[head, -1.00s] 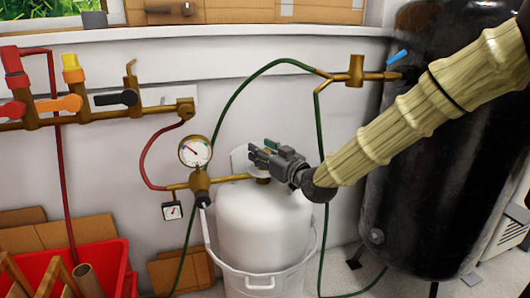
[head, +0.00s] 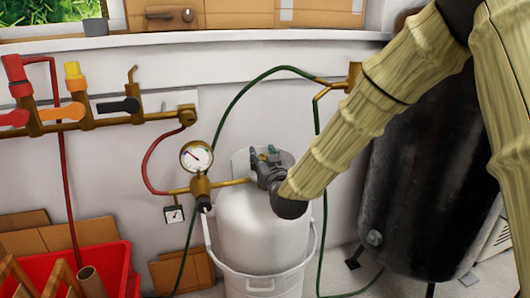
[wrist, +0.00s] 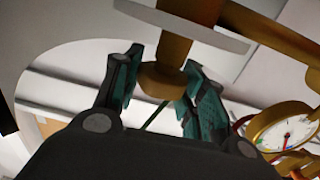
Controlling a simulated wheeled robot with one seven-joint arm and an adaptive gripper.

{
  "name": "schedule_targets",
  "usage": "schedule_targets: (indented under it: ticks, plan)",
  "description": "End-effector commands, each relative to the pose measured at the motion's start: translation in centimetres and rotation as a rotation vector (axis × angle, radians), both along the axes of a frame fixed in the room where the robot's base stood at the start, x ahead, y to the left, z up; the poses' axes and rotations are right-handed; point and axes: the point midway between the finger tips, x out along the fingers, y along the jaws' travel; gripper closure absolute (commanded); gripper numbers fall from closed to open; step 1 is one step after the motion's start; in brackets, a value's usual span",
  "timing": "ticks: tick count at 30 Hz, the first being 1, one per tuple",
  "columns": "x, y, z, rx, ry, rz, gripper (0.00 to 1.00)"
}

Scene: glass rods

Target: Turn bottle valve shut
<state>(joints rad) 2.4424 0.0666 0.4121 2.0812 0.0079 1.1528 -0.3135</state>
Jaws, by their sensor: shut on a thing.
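The white gas bottle (head: 262,232) stands upright in a white bucket-like holder (head: 262,284) in the head view. My gripper (head: 266,156) is at the bottle's top, beside the brass pipe (head: 233,182) that leads to the gauge. In the wrist view, a brass valve part (wrist: 163,80) with a pale grey disc (wrist: 180,25) lies between the teal-padded fingers of my gripper (wrist: 163,72). My gripper is shut on this valve part. In the head view, my gripper and wrist hide the valve.
A round pressure gauge (head: 196,156) sits close left of the bottle. A green hose (head: 238,100) arches behind my gripper. A black tank (head: 415,185) stands at right, partly behind my arm. A red crate (head: 110,268) is at lower left.

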Motion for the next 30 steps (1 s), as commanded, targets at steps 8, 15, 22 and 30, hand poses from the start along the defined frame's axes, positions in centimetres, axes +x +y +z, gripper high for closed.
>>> schedule_targets:
  ticks: [8,15,22,30]
  plan:
    - [0.11,0.03,0.60,-0.002,-0.003,-0.208,0.83]
    - [0.16,0.04,0.71,0.000,-0.005,-0.397,0.83]
    - [0.13,0.08,0.73,0.001,-0.005,-0.586,0.83]
    - [0.15,0.07,0.66,0.004,-0.003,-0.809,0.83]
